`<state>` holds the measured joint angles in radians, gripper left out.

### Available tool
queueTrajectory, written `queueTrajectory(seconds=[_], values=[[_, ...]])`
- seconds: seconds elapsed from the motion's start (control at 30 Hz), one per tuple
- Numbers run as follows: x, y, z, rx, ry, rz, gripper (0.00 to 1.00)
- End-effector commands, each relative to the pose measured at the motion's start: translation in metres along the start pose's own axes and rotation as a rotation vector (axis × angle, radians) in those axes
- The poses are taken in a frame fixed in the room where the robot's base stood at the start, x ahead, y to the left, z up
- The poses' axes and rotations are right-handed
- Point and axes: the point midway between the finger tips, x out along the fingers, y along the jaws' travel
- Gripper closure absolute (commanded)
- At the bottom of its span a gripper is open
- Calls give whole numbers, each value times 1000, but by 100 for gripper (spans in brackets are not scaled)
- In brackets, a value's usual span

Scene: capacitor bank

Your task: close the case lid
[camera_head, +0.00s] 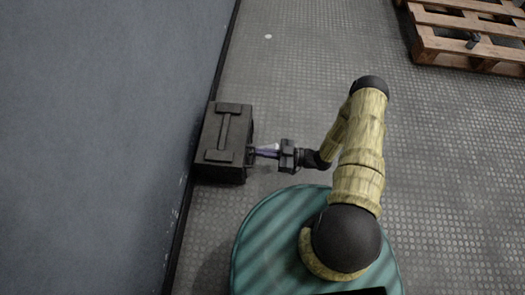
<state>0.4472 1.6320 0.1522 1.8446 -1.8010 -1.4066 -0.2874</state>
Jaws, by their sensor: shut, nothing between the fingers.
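The case (211,127) is a dark box standing on the floor against the wall. Its lid (224,133) lies on top and looks closed, with a long handle bar running along it. My gripper (254,150) is at the right side of the case, with its purple-grey fingers shut and nothing between them. The fingertips are at or very near the case's right face, by a small latch-like part. I cannot tell whether they touch it. The front face of the case is mostly hidden from this high view.
A grey wall (95,140) runs close along the left of the case. A wooden pallet (470,40) with a small dark object on it lies at the far upper right. A small white disc (268,37) lies on the floor. The studded floor between is clear.

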Motion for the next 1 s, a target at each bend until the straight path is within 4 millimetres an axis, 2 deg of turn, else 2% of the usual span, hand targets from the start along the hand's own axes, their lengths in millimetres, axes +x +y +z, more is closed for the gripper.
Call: queueTrajectory(seconds=[0.03,0.13,0.2,0.6,0.8,1.0], values=[[1,0,-16,-2,8,-1,100],[1,0,-33,-5,21,-5,100],[-12,0,-22,-3,20,-3,100],[-75,0,10,-5,25,-5,100],[-88,0,16,-5,27,-7,100],[-88,0,17,-5,27,-8,100]])
